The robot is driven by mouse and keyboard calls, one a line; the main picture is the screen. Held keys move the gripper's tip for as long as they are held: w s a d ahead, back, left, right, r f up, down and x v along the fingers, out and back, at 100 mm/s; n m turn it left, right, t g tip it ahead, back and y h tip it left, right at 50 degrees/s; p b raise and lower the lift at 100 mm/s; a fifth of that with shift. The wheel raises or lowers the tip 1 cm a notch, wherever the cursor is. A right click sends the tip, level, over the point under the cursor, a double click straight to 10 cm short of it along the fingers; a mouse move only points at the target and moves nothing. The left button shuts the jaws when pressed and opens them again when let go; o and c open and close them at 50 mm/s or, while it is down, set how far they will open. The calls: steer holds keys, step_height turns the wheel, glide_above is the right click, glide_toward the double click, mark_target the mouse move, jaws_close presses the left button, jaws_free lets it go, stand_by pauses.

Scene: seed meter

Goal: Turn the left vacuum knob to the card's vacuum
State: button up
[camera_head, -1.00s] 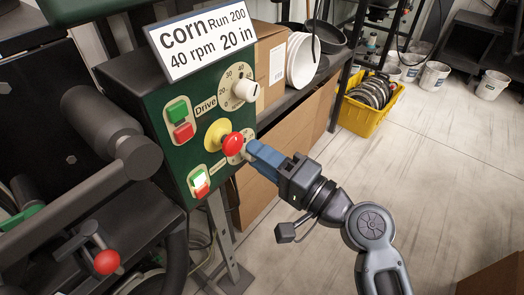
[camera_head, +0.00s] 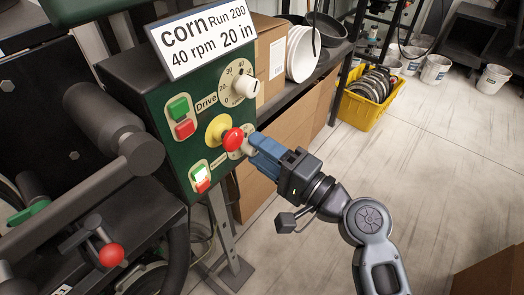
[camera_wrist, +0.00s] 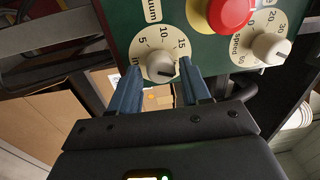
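The card (camera_head: 203,40) on top of the green panel reads "corn Run 200 40 rpm 20 in". The vacuum knob (camera_wrist: 158,66) is white and sits on a cream dial marked 5, 10 and 15.
A red mushroom button (camera_head: 233,140) on a yellow base is close beside the dial. The Drive knob (camera_head: 246,86) is above, and green and red push buttons (camera_head: 181,118) are to the left. A shelf with plates (camera_head: 300,57) and a yellow crate (camera_head: 362,112) stand behind.

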steer(key=shift+o, duration=0.9)
steer(key=b+v, duration=0.1)
steer(key=v, duration=0.7)
steer(key=shift+a, duration=0.1)
steer(key=s+d+f+t+h, duration=0.1)
steer(key=s+d+f+h, duration=0.4)
steer(key=s+f, duration=0.15)
steer(key=s+d+f+t+h, duration=0.1)
steer(key=s+d+f+h, duration=0.4)
steer(key=s, duration=0.3)
steer(key=s+d+r+n+h, duration=0.2)
steer(key=s+r, duration=0.3)
steer(key=s, duration=0.3)
steer(key=s+d+r+n+t+h, duration=0.1)
steer(key=s+d+r+n, duration=0.3)
steer(key=s, duration=0.5)
steer(key=shift+s+r+n+h, duration=0.4)
steer(key=shift+n+h, duration=0.3)
steer(key=shift+h, duration=0.1)
